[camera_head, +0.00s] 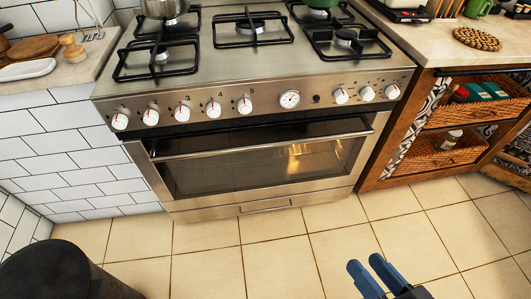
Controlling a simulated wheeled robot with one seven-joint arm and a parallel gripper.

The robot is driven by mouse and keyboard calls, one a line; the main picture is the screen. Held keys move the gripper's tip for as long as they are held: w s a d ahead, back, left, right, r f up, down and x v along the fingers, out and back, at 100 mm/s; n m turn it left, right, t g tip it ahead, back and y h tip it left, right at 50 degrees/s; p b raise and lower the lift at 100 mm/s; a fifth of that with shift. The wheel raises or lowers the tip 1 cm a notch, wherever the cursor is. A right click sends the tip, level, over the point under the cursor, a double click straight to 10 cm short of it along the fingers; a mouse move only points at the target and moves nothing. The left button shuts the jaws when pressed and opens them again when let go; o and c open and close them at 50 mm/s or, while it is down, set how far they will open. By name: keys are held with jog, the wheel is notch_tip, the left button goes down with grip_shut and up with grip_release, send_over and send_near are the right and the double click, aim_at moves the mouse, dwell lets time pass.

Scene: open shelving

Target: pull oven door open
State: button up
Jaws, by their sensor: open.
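The oven (270,205) is a steel range in the middle of the head view. Its door (240,172) has a dark glass window and a long horizontal bar handle (265,149) across the top. A dark band shows between the control panel and the handle; I cannot tell whether the door is slightly ajar. My gripper (366,266) is at the bottom right, with two blue fingers parted and nothing between them. It is in front of the oven, below and to the right of the handle in the picture, and apart from it.
White knobs (214,108) line the control panel below the hob (255,62), where pots stand at the back. A wooden shelf unit with wicker baskets (455,150) stands right. A white tiled counter (60,150) stands left. The tiled floor (270,255) before the oven is clear.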

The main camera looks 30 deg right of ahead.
jog(key=w+d+f+m+b, duration=0.2)
jog(key=w+f+m+b, duration=0.15)
jog(key=w+f, duration=0.6)
jog(key=m+t+y+b, duration=0.1)
jog(key=m+y+b, duration=0.2)
jog(key=m+b, duration=0.5)
send_near(269, 147)
jog(key=w+m+p, duration=0.1)
jog(key=w, duration=0.3)
jog(key=x, duration=0.4)
jog(key=b+x, duration=0.1)
jog(key=x, duration=0.2)
jog(key=shift+a+f, duration=0.3)
jog(key=shift+a, duration=0.05)
grip_shut()
